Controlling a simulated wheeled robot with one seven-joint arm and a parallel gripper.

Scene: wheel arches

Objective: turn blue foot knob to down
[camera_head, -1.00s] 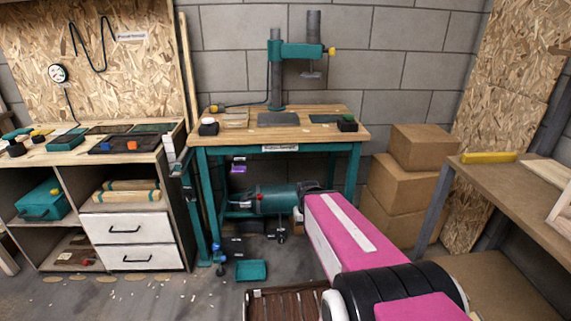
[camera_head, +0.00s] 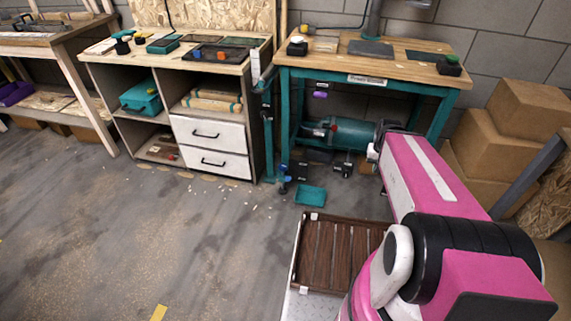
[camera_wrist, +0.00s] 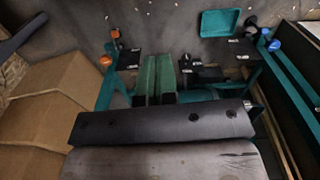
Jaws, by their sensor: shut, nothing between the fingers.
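The blue foot knob (camera_head: 283,190) is small and low beside the left front leg of the teal workbench (camera_head: 288,130). In the wrist view the blue knob (camera_wrist: 273,45) shows at the right, by a teal leg. How it is turned is too small to read. My gripper's two green fingers (camera_wrist: 157,76) are together and empty in the wrist view, well to the left of the blue knob and apart from it. In the head view my pink arm reaches to the bench's right front, and my fingertips cannot be made out there.
A teal tray (camera_head: 311,195) lies on the floor near the blue knob. An orange knob (camera_wrist: 105,60) shows left of my fingers. Cardboard boxes (camera_head: 525,115) stand at the right. White drawers (camera_head: 210,134) stand left of the bench. The floor at the left is clear.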

